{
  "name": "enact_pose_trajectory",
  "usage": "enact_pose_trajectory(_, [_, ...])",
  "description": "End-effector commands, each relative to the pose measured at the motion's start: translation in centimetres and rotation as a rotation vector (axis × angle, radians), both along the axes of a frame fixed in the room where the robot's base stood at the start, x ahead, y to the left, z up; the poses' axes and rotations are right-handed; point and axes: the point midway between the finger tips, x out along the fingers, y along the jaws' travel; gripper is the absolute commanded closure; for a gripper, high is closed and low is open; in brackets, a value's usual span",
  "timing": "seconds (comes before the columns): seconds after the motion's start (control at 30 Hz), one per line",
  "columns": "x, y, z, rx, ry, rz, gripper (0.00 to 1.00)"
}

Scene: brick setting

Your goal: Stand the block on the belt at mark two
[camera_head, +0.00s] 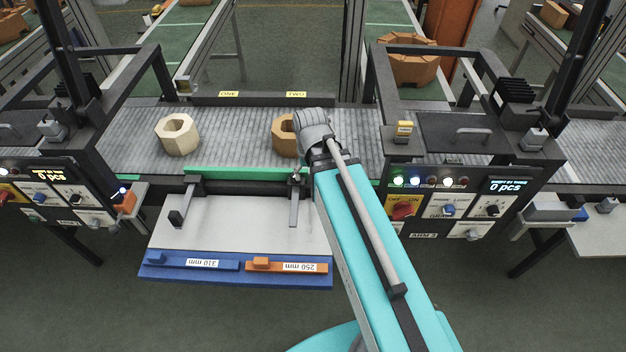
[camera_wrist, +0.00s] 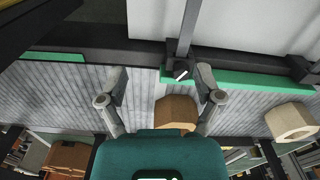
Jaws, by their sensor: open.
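An orange-brown block (camera_head: 283,136) with a hole in it is on the grey ribbed belt (camera_head: 228,146), in front of the yellow mark two label (camera_head: 296,94). My gripper (camera_head: 312,124) is over the belt at this block's right and hides part of it. In the wrist view my gripper (camera_wrist: 162,82) is open, and the brown block (camera_wrist: 175,112) shows between the fingers, partly hidden by the gripper body. I cannot tell if the fingers touch it. A pale octagonal block (camera_head: 180,135) with a hole is on the belt further left; it also shows in the wrist view (camera_wrist: 291,121).
The mark one label (camera_head: 228,94) is on the back rail. A green strip (camera_head: 240,172) runs along the belt's front edge. Black frames with control panels (camera_head: 440,205) stand at both sides. A blue tray (camera_head: 165,276) with gauge pieces lies in front. The belt between the blocks is clear.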

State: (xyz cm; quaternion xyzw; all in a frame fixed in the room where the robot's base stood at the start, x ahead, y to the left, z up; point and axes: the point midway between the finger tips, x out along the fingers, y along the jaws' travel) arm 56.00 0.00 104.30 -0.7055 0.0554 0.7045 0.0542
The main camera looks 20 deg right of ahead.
Motion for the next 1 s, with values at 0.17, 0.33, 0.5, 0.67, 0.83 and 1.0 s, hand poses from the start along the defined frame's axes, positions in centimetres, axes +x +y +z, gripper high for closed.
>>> enact_pose_trajectory(0.17, [-2.1, 0.0, 0.0, 0.001, 0.002, 0.127, 0.16])
enact_pose_trajectory(0.33, [-2.3, 0.0, 0.0, 0.001, 0.002, 0.158, 0.16])
enact_pose_trajectory(0.5, [-2.2, 0.0, 0.0, 0.001, 0.002, 0.157, 0.16])
enact_pose_trajectory(0.67, [-2.2, 0.0, -0.6, 0.001, 0.002, 0.156, 0.16])
enact_pose_trajectory(0.83, [-2.2, 0.0, -1.1, 0.001, 0.002, 0.156, 0.16])
enact_pose_trajectory(1.0, [-2.2, 0.0, -0.9, 0.001, 0.002, 0.155, 0.18])
